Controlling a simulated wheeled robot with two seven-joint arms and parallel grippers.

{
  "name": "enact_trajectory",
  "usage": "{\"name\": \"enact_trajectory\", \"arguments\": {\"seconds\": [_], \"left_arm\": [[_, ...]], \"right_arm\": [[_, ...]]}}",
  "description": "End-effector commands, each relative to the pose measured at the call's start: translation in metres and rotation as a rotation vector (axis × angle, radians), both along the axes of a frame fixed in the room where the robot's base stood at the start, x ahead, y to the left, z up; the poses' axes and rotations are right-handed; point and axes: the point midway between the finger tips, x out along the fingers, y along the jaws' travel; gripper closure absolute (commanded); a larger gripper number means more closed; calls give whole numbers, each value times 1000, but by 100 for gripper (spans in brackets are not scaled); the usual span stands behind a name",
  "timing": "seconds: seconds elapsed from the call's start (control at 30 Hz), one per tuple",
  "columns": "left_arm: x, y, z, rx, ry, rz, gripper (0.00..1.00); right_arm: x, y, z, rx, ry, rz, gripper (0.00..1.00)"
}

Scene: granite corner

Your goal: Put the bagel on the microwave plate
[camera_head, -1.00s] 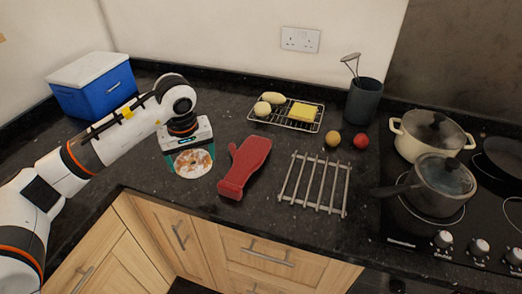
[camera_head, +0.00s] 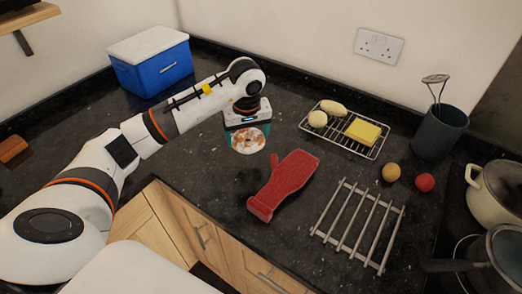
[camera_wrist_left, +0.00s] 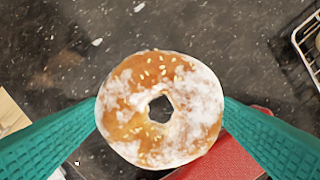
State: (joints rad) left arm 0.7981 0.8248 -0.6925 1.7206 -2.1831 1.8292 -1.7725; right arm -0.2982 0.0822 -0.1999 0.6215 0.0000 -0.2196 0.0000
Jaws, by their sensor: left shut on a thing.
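The bagel (camera_head: 248,140) is round and golden brown with white glaze and a hole in the middle. My left gripper (camera_head: 247,135) is shut on it and holds it over the dark counter, left of the red oven mitt. In the left wrist view the bagel (camera_wrist_left: 160,109) sits between the two green fingers, which touch its left and right sides. No microwave plate is visible in these frames. My right gripper is not in view.
A red oven mitt (camera_head: 285,184) lies beside the bagel. A metal trivet (camera_head: 358,225), wire rack with food (camera_head: 345,130), and two small round fruits are to the right. A blue cooler (camera_head: 150,64) stands at the back left. Pots (camera_head: 497,192) stand at far right.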

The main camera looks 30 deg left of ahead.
Motion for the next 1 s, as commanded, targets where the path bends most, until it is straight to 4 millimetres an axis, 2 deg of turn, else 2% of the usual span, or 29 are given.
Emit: {"name": "enact_trajectory", "arguments": {"seconds": [0.17,0.33,0.53,0.9,1.0], "left_arm": [[0,-1,-25,-2,2,0,22],[0,0,-38,-1,2,1,22],[0,0,-65,-2,1,1,22],[1,0,-72,1,-2,0,22],[1,0,-71,0,-1,0,4]], "right_arm": [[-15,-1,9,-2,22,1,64],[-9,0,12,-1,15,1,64],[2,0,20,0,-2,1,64],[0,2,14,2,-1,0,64],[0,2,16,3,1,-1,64]]}}
